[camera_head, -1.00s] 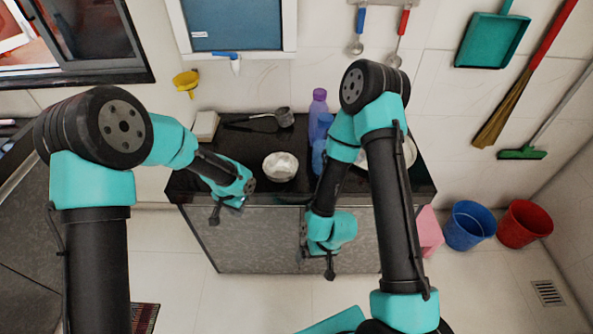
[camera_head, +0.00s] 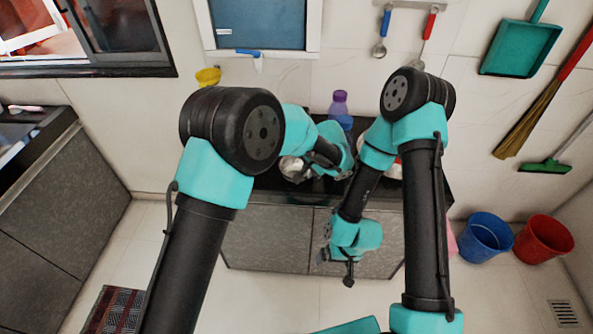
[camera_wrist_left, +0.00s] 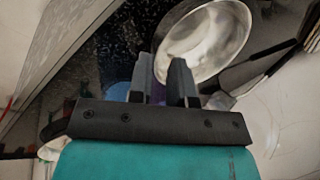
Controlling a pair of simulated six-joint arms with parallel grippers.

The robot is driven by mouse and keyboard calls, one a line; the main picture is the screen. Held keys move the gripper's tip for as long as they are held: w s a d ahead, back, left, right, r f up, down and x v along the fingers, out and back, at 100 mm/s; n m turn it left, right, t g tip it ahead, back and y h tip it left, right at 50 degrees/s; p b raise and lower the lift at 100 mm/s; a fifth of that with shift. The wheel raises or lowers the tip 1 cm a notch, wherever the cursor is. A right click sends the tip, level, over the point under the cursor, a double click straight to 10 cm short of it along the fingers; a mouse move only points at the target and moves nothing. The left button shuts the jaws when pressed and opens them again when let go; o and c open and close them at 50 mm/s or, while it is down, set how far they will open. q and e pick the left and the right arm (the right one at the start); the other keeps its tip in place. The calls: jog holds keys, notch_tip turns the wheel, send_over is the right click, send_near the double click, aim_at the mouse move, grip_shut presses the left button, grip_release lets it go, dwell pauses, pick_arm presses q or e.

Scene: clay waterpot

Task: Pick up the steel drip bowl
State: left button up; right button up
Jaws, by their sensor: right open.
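The steel drip bowl (camera_head: 293,168) stands on the dark counter, partly hidden behind my left arm in the head view. In the left wrist view the shiny round bowl (camera_wrist_left: 208,38) lies just beyond and to the right of the fingertips. My left gripper (camera_wrist_left: 162,65) has its two fingers apart with nothing held between them. Whether a fingertip touches the rim cannot be told. In the head view the left fingers are hard to make out. My right gripper (camera_head: 348,275) is open and empty, low in front of the cabinet.
A purple-capped bottle (camera_head: 339,105) stands at the back of the counter. A dark-handled utensil (camera_wrist_left: 250,75) lies beside the bowl. A blue bucket (camera_head: 484,238) and a red bucket (camera_head: 543,240) stand on the floor at right. A wall window is at upper left.

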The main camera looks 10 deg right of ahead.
aim_at(297, 169)
pick_arm(q)
jog(key=shift+f, duration=0.1)
jog(key=shift+x, duration=2.45)
jog(key=shift+c, duration=0.3)
grip_shut()
